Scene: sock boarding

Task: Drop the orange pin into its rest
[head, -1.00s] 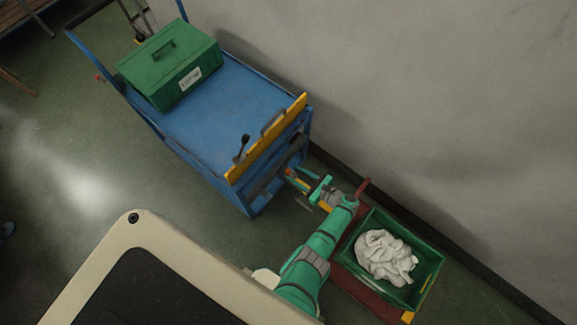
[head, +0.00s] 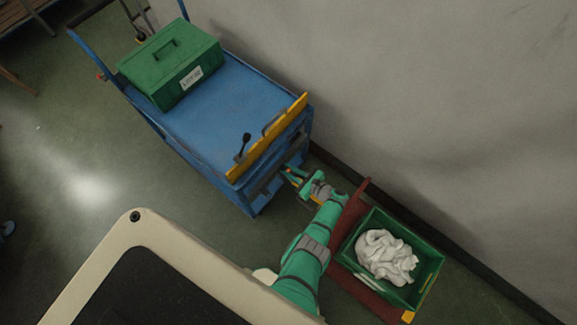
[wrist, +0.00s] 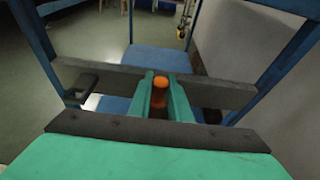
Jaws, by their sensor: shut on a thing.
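My gripper (wrist: 160,91) is shut on the orange pin (wrist: 160,83), whose round orange top shows between the green fingers in the wrist view. A darker brownish part shows below that top. In the head view my gripper (head: 291,176) is low beside the near right end of the blue cart (head: 205,105), close to its end frame. The pin is too small to make out clearly there. I cannot pick out the pin's rest for sure. A grey bar (wrist: 100,77) runs across behind my fingers, with a dark bracket (wrist: 80,87) at its left.
A green lidded box (head: 168,62) sits on the cart. A yellow bar (head: 262,143) and a black-knobbed lever (head: 243,143) are at its end. A green crate (head: 430,262) with white cloth (head: 385,257) stands on a red-brown stand (head: 345,228) by the wall.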

